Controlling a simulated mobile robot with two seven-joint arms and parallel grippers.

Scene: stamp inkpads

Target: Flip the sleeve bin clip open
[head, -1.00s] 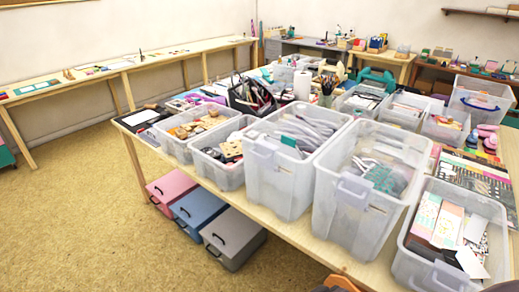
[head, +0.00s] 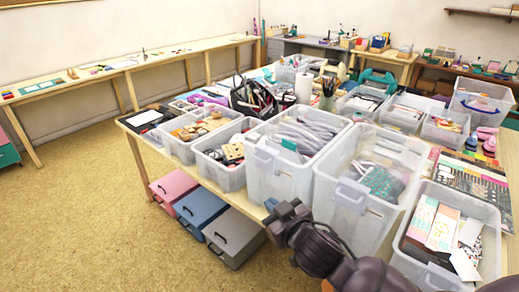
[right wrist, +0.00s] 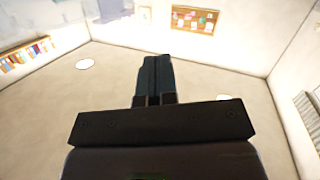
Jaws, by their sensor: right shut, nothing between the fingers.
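Two tall clear bins stand side by side at the table's front edge in the head view; I cannot tell for certain which is the sleeve bin. The left tall bin (head: 277,182) holds grey curved pieces and has a pale clip (head: 265,157) on its front rim. The right tall bin (head: 338,211) has a similar clip (head: 351,192). Whether either clip is open is too small to tell. My right gripper (head: 279,217) is before these bins, below their rims. In the right wrist view its fingers (right wrist: 154,72) are shut and empty. My left gripper is out of view.
A low clear bin (head: 424,272) with boxes and cards stands at right, near my right arm. Smaller bins (head: 222,176) stand at left. Pink, blue and grey boxes (head: 236,238) sit under the table. The floor at left is clear.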

